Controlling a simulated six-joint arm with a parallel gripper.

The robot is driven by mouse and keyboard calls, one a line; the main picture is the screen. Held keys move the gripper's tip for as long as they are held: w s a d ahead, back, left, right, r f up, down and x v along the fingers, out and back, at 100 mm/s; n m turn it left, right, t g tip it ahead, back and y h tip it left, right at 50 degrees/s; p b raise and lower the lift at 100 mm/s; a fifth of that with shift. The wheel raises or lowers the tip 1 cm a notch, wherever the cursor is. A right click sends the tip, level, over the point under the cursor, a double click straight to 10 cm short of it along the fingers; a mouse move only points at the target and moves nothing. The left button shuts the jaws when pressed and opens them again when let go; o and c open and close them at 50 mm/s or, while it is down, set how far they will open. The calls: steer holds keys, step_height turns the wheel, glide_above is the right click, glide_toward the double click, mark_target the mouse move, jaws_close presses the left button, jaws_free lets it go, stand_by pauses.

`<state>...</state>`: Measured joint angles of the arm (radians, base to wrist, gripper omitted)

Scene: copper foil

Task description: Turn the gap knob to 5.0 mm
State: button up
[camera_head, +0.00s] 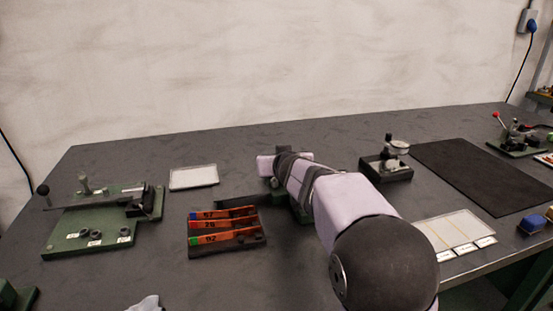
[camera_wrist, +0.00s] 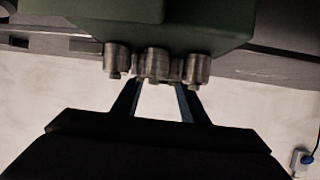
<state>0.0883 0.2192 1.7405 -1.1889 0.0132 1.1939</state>
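In the wrist view a dark green machine body (camera_wrist: 170,18) fills the top. Three round metal knobs show along its edge: a left one (camera_wrist: 116,58), a middle one (camera_wrist: 154,64) and a right one (camera_wrist: 198,69). I see no scale or readable number on them. My gripper (camera_wrist: 160,85) reaches up to the middle knob. Its two dark fingers stand apart, their tips at either side of that knob and partly hidden by the knobs. I cannot tell whether they touch it.
An orange-striped rack (camera_head: 228,239) stands left of my arm. A green lever fixture (camera_head: 100,222) is further left, with a white pad (camera_head: 194,177) behind. A small gauge stand (camera_head: 387,168), a dark mat (camera_head: 482,174) and a labelled tray (camera_head: 447,232) lie right.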

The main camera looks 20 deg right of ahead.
steer(key=shift+r, duration=0.1)
steer(key=shift+p+v, duration=0.55)
steer(key=shift+v, duration=3.05)
